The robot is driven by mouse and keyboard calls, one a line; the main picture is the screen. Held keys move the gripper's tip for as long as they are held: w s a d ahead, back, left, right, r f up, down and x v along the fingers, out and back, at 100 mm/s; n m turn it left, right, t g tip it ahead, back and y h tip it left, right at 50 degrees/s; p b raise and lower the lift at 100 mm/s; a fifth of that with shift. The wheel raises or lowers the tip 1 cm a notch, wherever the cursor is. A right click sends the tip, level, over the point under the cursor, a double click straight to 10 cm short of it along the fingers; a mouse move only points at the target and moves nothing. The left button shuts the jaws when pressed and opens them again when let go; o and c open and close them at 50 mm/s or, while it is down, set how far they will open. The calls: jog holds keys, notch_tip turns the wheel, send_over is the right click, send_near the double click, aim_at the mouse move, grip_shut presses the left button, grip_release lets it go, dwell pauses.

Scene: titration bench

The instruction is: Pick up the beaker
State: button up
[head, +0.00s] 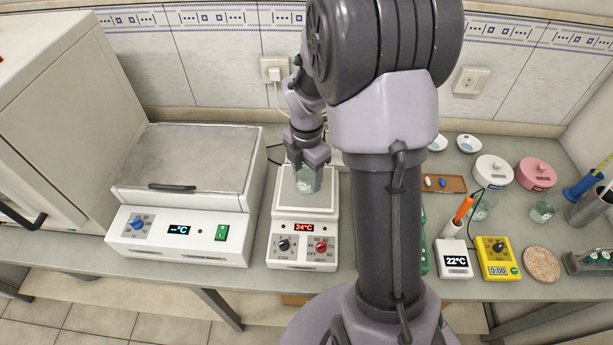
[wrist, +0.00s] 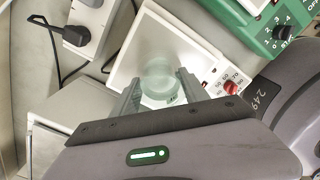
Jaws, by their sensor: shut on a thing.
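A clear glass beaker (head: 305,180) is at the white hotplate stirrer (head: 305,222), over its top plate. In the wrist view the beaker (wrist: 159,78) sits between my two fingers, with the white plate (wrist: 195,50) behind it. My gripper (head: 307,163) reaches down from above and is shut on the beaker. I cannot tell whether the beaker's base touches the plate. The hotplate display reads 24°C.
A white water bath (head: 185,190) with a lid stands left of the hotplate. My arm hides the middle of the bench.

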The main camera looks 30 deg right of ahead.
jog(key=shift+r+p, duration=0.85)
jog(key=shift+r, duration=0.85)
jog(key=shift+s+r, duration=0.15)
jog(key=shift+s, duration=0.1)
jog(key=s+d+r+p, duration=0.1)
jog(key=s+d+p, duration=0.1)
jog(key=s, duration=1.3)
jog(key=shift+s+d, duration=0.15)
jog(key=shift+d, duration=0.05)
